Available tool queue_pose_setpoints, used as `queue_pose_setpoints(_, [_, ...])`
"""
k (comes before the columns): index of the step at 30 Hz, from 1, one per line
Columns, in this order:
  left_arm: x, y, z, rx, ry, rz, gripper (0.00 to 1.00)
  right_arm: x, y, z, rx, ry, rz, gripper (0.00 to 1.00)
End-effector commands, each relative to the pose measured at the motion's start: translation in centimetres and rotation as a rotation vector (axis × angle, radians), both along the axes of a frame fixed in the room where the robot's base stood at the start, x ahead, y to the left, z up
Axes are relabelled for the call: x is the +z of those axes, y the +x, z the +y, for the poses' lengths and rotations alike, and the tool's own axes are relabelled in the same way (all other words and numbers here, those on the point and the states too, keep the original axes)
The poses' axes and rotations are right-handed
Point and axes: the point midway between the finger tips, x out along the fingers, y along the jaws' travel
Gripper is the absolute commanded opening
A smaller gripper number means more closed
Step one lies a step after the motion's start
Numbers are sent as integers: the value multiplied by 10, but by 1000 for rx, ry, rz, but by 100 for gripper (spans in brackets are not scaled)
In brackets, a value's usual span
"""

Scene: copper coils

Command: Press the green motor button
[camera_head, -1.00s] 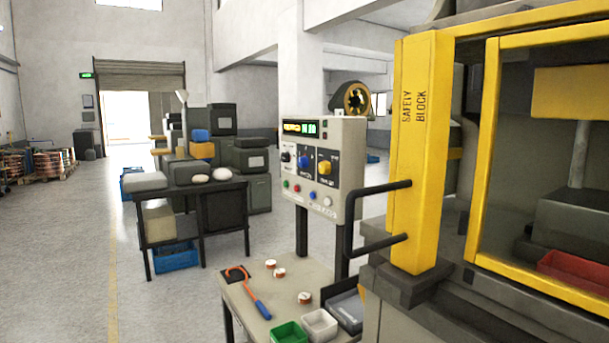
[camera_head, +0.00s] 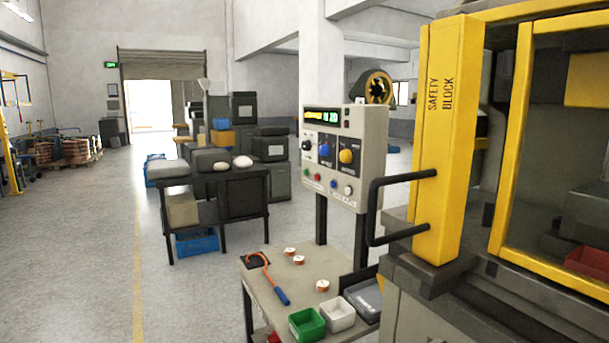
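A grey control panel (camera_head: 342,155) stands on dark posts behind a small bench. It has a lit display (camera_head: 327,117) at the top and a blue knob (camera_head: 324,150) and a yellow knob (camera_head: 346,156) in the middle. A row of small coloured round buttons (camera_head: 326,182) runs along its lower part. The buttons are small, and I cannot tell clearly which is the green motor button. Neither of my grippers is in view.
The bench (camera_head: 262,284) holds copper coils (camera_head: 323,286), an orange hook tool with a blue handle (camera_head: 282,296), a green bin (camera_head: 307,325) and a white bin (camera_head: 338,315). A yellow-framed machine (camera_head: 440,140) with a black handle (camera_head: 375,212) stands right. Open floor lies left.

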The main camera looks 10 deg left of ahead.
Motion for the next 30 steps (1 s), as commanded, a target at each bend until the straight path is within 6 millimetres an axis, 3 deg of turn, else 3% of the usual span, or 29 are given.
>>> queue_pose_setpoints(2, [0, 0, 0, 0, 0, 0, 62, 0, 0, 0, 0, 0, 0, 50])
queue_pose_setpoints(18, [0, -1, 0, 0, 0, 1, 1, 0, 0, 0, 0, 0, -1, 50])
queue_pose_setpoints(30, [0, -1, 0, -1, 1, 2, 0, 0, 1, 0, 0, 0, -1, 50])
